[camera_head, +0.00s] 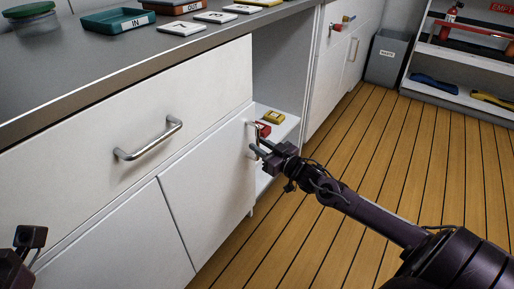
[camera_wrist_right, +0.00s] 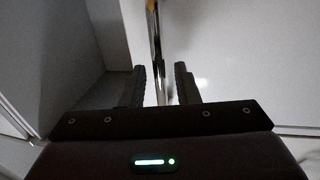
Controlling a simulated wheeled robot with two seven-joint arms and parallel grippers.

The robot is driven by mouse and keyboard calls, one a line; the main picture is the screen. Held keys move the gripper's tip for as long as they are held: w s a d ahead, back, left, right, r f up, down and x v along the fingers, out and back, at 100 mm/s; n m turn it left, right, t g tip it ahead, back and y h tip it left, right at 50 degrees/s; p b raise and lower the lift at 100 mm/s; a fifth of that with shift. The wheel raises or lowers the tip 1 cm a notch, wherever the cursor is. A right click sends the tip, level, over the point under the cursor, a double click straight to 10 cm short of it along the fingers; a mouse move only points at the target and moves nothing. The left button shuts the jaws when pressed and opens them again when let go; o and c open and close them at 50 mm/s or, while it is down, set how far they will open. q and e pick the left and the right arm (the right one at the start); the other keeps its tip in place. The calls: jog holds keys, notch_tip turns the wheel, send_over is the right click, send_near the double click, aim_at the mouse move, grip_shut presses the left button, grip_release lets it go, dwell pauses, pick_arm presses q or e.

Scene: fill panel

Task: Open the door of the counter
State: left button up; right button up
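The white counter (camera_head: 85,135) fills the left of the head view. Its lower right door (camera_head: 205,190) looks shut, in line with the neighbouring front. A metal handle (camera_head: 253,128) is at this door's right edge, partly hidden by my right gripper (camera_head: 259,148). In the right wrist view my right gripper (camera_wrist_right: 160,84) has its fingers apart, and the thin upright handle (camera_wrist_right: 158,55) shows between and beyond them. I cannot tell whether a finger touches it. My left gripper (camera_head: 30,240) is only partly visible at the lower left corner, away from the door.
A drawer with a bar handle (camera_head: 148,139) is above the door. An open shelf bay beside it holds a yellow item (camera_head: 273,117) and a red item (camera_head: 263,129). Trays and number tiles lie on the worktop (camera_head: 70,70). The plank floor (camera_head: 400,150) is clear.

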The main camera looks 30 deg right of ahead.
jog(key=shift+w+a, duration=0.15)
jog(key=shift+w, duration=0.75)
grip_shut()
